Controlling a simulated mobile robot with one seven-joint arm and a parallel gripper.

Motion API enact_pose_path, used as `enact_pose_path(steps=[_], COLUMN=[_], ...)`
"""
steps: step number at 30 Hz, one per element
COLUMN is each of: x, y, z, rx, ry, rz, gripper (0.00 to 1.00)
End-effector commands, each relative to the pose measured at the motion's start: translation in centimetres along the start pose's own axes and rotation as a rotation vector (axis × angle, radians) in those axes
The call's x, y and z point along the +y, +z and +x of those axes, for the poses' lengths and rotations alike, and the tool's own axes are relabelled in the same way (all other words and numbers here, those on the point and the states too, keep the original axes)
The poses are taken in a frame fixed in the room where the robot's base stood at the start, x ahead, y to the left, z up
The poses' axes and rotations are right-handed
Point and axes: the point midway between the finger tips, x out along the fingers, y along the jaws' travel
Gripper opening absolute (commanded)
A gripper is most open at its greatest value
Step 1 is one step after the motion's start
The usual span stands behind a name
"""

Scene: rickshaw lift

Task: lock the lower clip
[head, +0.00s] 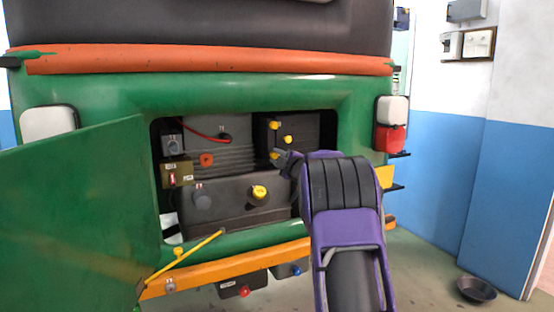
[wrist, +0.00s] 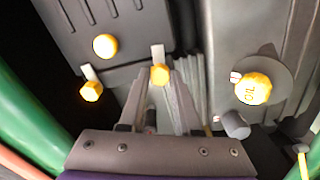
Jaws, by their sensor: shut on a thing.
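The lower clip is a yellow knob with a pale tab at the lower left of the dark grey box in the open rear bay. It shows in the head view (head: 275,154) and in the wrist view (wrist: 160,74). My gripper (head: 281,156) reaches into the bay from the right. In the wrist view its two fingers (wrist: 162,84) converge at the clip's yellow knob and are shut on it. The fingertips partly cover the knob. A similar upper clip (wrist: 91,91) sits on the same box, with a round yellow knob (wrist: 105,46) between them.
A yellow oil cap (wrist: 253,88) sits on the grey engine block close to the gripper. The open green door (head: 80,210) hangs at left, with a yellow prop rod (head: 190,254). The bay's green rim surrounds my arm. A dark pan (head: 477,289) lies on the floor at right.

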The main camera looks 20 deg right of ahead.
Motion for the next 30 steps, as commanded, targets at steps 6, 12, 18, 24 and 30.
enact_pose_path(steps=[6,12,18,24,30], x=[-0.03,-0.03,-0.03,-0.03,-0.03], y=[0.01,0.00,0.01,0.02,0.02], z=[0.01,0.01,0.00,0.00,0.00], rx=[0.000,0.000,0.000,0.000,0.000], ry=[0.000,0.000,0.000,0.000,0.000], rz=[-0.104,-0.151,-0.166,-0.166,-0.165], gripper=[0.00,0.00,0.00,0.00,0.52])
